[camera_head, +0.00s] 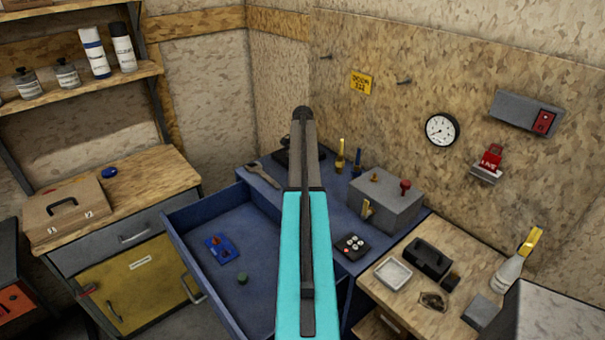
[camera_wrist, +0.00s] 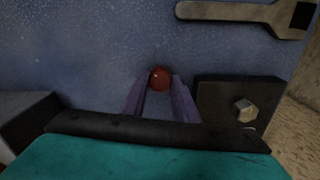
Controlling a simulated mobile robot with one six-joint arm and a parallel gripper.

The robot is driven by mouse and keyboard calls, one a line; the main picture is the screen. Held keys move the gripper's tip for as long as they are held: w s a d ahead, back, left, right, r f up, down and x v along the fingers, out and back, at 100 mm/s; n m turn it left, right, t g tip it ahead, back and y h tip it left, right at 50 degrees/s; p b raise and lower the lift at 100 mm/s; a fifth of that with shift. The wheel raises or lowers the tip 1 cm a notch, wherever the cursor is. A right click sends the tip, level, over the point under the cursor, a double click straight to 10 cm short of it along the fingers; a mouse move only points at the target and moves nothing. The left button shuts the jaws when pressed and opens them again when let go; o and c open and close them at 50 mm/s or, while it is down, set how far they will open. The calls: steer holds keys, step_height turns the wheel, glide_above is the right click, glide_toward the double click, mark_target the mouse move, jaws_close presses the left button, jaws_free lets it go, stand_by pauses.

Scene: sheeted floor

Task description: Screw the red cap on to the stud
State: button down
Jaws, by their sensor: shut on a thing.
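In the wrist view, the round red cap (camera_wrist: 160,76) sits between the two fingertips of my gripper (camera_wrist: 161,84), which is shut on it. Blue bench surface (camera_wrist: 90,50) shows around the cap. I cannot tell whether a stud is under the cap or whether the cap touches anything below. A dark block (camera_wrist: 215,92) right of the fingers carries a pale metal hex piece (camera_wrist: 245,109). In the head view my arm hides the gripper and the cap.
A wrench (camera_wrist: 235,11) lies ahead of the fingers; the head view also shows it (camera_head: 263,176). A grey box (camera_head: 388,205) with a red knob stands on the bench to the right. An open blue drawer (camera_head: 195,285) lies to the left.

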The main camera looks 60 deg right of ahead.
steer(key=m, duration=0.4)
steer(key=c, duration=1.3)
jaws_free()
steer(key=shift+r, duration=0.15)
step_height(320, 180, up, 14)
steer(key=b, duration=0.4)
steer(key=shift+f+b, duration=0.25)
steer(key=shift+b, duration=0.05)
